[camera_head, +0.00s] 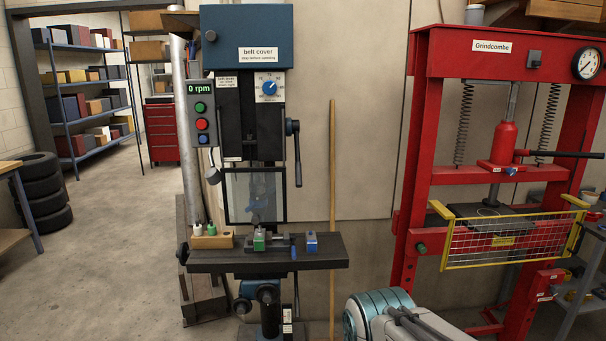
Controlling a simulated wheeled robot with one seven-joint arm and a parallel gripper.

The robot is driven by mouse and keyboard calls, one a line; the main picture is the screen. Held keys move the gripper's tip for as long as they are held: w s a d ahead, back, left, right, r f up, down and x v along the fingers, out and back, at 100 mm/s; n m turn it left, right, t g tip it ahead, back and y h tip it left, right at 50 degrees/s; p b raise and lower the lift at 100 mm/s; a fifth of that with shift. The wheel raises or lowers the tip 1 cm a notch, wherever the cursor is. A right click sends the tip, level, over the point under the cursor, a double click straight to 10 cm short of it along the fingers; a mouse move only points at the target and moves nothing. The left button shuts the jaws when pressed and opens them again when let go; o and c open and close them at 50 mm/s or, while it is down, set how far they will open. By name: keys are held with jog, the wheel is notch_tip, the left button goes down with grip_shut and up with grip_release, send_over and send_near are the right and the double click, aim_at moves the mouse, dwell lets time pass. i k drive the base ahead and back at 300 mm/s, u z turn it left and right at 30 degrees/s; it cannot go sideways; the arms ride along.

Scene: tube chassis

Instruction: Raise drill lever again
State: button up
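The drill press (247,110) stands in the middle, with a blue belt cover (250,38) on top. Its drill lever (297,158) is a dark handle on the right side of the head. Nothing touches the lever. The control box (201,112) on the left reads 0 rpm. A clear guard (254,196) covers the spindle area above the drill table (318,252). Part of my arm shows at the bottom edge, right of the drill. My gripper is not in view.
A wooden pole (333,190) leans on the wall right of the drill. A red press (424,150) with a yellow mesh guard (470,240) stands further right. Stacked tyres (45,190) and shelves (85,48) are at the left. The floor (110,260) there is clear.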

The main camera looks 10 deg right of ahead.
aim_at(295, 124)
jog(key=z, duration=0.65)
jog(key=i, duration=1.1)
jog(key=u, duration=0.15)
